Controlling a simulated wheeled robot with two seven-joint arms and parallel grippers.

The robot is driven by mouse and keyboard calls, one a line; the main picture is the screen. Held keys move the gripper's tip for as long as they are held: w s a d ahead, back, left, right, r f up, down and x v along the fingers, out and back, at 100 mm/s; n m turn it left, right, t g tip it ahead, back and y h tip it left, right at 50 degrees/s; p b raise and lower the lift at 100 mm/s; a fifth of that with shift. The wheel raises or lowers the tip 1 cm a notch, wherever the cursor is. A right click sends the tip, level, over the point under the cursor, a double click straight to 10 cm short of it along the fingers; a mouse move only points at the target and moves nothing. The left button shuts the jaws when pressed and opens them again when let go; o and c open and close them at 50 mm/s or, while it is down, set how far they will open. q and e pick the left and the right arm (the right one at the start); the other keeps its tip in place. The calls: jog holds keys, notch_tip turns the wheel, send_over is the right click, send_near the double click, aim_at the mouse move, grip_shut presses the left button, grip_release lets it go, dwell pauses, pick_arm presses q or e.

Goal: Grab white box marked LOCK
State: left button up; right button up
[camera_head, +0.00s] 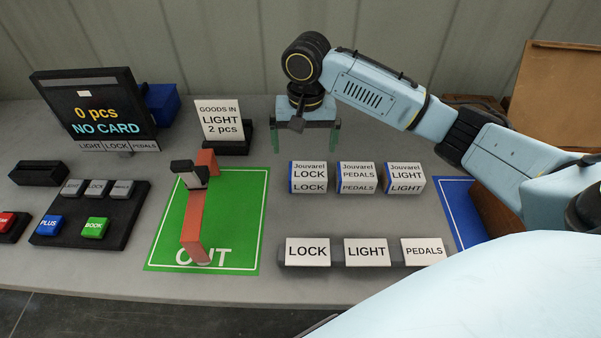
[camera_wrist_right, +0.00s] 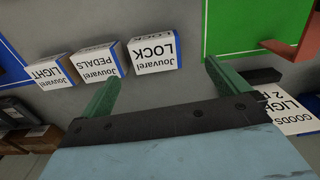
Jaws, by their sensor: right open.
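The white box marked LOCK (camera_head: 308,178), with a blue edge, stands on the grey table as the left one of three boxes. My right gripper (camera_head: 306,140) is open and empty, pointing down above the table behind the LOCK box. Its green fingers show in the right wrist view (camera_wrist_right: 160,82) with bare table between their tips. The gripper does not touch the box. My left gripper is not in view.
Similar boxes marked PEDALS (camera_head: 357,178) and LIGHT (camera_head: 404,178) stand close to the right. Label cards on a grey holder (camera_head: 340,262) are in front. A green OUT mat (camera_head: 235,215) with an orange bar (camera_head: 194,215) lies left. A GOODS IN sign (camera_head: 219,119) stands behind it.

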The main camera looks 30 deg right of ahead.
aim_at(308, 170)
jog(key=shift+m, duration=0.4)
jog(key=f, duration=0.4)
jog(key=d+f+b, duration=0.1)
jog(key=f, duration=0.1)
jog(key=shift+w+f, duration=0.3)
jog(key=f, duration=0.5)
jog(key=shift+d+f+b, duration=0.3)
jog(key=shift+d+f, duration=0.05)
jog(key=shift+w+r, duration=0.1)
jog(key=c, duration=1)
